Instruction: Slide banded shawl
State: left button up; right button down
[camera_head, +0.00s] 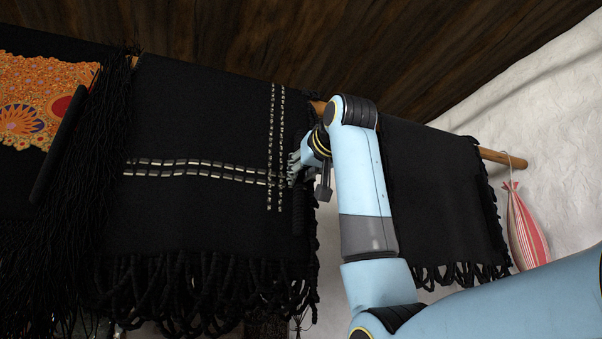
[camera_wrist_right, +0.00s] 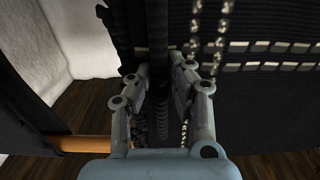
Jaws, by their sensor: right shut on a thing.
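The banded shawl (camera_head: 190,215) is black with pale dashed bands that cross near its right edge, and it hangs over a wooden rod (camera_head: 500,158) with thick fringe along the bottom. My right gripper (camera_head: 294,168) is at the shawl's right edge, near where the bands cross. In the right wrist view the gripper (camera_wrist_right: 160,95) is shut on the shawl's dark edge, with the banded cloth (camera_wrist_right: 265,110) to the right of the fingers. My arm hides part of the rod. My left gripper is not in view.
A plain black fringed cloth (camera_head: 440,190) hangs right of my arm, with a gap of rod between. A striped red-and-white bag (camera_head: 525,225) hangs near the rod's right end. An orange patterned cloth (camera_head: 45,95) with long black fringe hangs at left.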

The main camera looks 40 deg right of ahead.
jog(key=shift+d, duration=0.1)
jog(key=s+d+b, duration=0.3)
jog(key=d, duration=1.2)
jog(key=shift+s+d, duration=0.25)
jog(key=shift+s, duration=0.15)
jog(key=c, duration=1.3)
grip_release()
jog(key=v, duration=1.2)
